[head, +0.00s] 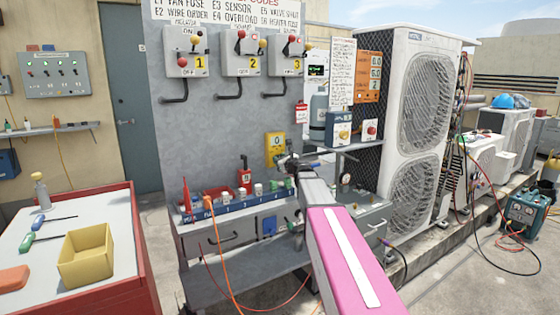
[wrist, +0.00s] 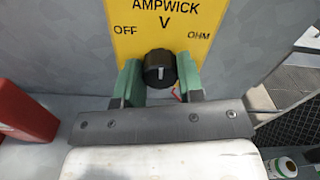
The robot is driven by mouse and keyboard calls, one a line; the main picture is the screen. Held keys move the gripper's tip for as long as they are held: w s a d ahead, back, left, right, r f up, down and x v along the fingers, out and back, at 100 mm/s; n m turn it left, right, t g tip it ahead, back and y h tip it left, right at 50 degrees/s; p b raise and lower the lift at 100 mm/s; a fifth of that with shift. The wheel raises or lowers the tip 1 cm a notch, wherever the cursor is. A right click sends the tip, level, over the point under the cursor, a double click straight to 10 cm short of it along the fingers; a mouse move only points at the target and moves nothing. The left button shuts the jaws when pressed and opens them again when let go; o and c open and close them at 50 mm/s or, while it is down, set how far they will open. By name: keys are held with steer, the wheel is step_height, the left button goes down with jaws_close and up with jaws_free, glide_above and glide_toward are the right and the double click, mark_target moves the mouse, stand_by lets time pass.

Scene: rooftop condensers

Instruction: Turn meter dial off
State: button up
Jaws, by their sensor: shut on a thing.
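The yellow meter (head: 275,145) stands against the grey panel at the back of the bench. In the wrist view the meter face (wrist: 183,15) reads AMPWICK, with OFF at left, V at top middle and OHM at right. Its black dial (wrist: 160,69) has a white mark that points up, roughly toward V. My gripper (wrist: 160,80) has its green fingers on both sides of the dial and is shut on it. In the head view my gripper (head: 287,161) is at the meter's lower part, and my arm hides some of the bench.
A red object (wrist: 22,115) is close to the left of my gripper. Small containers (head: 258,189) line the bench front. Three switch boxes (head: 241,62) hang above. A blue box with a yellow button (head: 339,132) sits on a shelf at right.

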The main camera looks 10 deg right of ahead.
steer(key=shift+a+n, duration=0.1)
steer(key=shift+n, duration=4.2)
steer(key=shift+s, duration=0.1)
steer(key=shift+f, duration=0.1)
steer(key=o, duration=0.9)
steer(key=v, duration=1)
steer(key=shift+s+d, duration=0.2)
steer(key=shift+s, duration=0.1)
